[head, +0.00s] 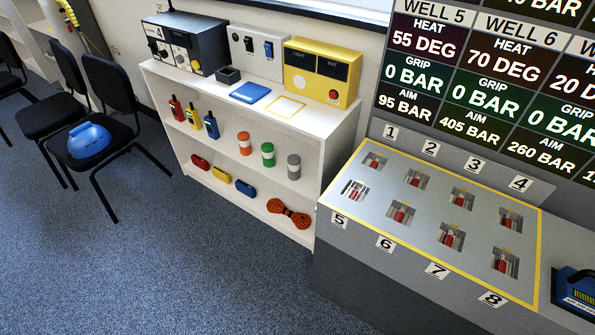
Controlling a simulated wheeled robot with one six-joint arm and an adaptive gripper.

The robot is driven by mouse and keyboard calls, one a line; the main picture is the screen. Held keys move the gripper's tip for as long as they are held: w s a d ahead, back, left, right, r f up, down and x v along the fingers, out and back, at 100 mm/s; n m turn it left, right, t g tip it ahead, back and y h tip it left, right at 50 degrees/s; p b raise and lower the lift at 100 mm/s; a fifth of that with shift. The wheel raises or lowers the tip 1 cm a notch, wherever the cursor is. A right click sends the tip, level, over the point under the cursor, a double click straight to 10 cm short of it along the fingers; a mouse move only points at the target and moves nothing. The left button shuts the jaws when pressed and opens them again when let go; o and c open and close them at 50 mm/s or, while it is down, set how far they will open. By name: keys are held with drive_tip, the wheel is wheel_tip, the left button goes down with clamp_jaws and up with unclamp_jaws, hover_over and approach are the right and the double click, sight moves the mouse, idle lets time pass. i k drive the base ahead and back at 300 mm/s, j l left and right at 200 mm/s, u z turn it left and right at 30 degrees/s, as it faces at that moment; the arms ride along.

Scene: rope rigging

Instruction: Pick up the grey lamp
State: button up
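The grey lamp appears to be the grey cylinder with a pale band (294,166) standing upright on the middle shelf of the white shelf unit (318,150). It is the rightmost of a row of three similar cylinders, with a green one (267,154) and an orange one (244,143) to its left. The three stand apart from each other. Nothing covers the grey one from this view. My gripper is not in view.
Red, yellow and blue handheld items (194,115) stand left on the same shelf. A well console (430,225) stands close right. Chairs (98,135) are left; blue carpet (180,260) in front is clear.

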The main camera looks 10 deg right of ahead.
sight(294, 161)
drive_tip(key=i+j, duration=0.1)
drive_tip(key=j+z, duration=0.15)
drive_tip(key=z, duration=0.5)
drive_tip(key=i+j+z, duration=0.2)
drive_tip(key=j+z, duration=0.2)
drive_tip(key=j, duration=0.5)
drive_tip(key=j+z, duration=0.35)
drive_tip(key=j, duration=0.5)
drive_tip(key=i+j, duration=0.15)
drive_tip(key=j, duration=0.15)
drive_tip(key=i+j, duration=0.1)
drive_tip(key=j, duration=0.25)
drive_tip(key=i+j, duration=0.15)
drive_tip(key=j, duration=0.15)
drive_tip(key=i+j, duration=0.1)
drive_tip(key=j, duration=0.25)
